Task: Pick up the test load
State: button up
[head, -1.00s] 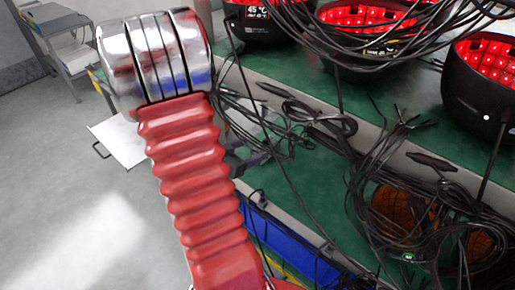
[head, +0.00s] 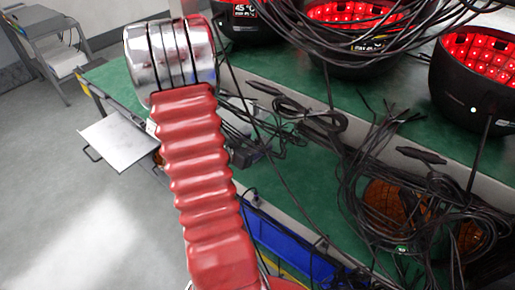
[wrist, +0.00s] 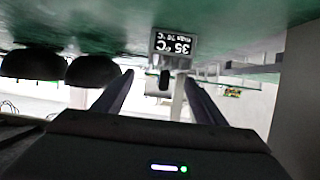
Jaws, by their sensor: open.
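I cannot tell for certain which thing is the test load. In the wrist view, which looks upside down, my gripper (wrist: 158,76) is open, with its two dark fingers apart. A small dark object (wrist: 165,80) shows between the fingertips, in front of a pale grey shape; I see no contact with either finger.
Black bowls with red lights (head: 475,75) stand on the green bench (head: 290,85). Loose black cables (head: 370,165) hang over the front and cover an amber round thing (head: 385,200) below. A blue bin edge (head: 290,245) is low, a pale tray (head: 120,143) sticks out left.

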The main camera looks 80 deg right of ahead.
aim_at(264, 138)
jog(key=shift+s+d+f, duration=0.25)
jog(key=shift+s+d, duration=0.05)
jog(key=shift+d, duration=0.25)
jog(key=shift+w+x, duration=0.2)
jog(key=shift+x, duration=1.1)
jog(key=shift+w+x, duration=0.2)
jog(key=shift+x, duration=1.1)
jog(key=shift+d+f, duration=0.1)
jog(key=shift+f, duration=0.1)
jog(key=shift+c, duration=0.6)
jog(key=c, duration=1.2)
jog(key=shift+r, duration=0.15)
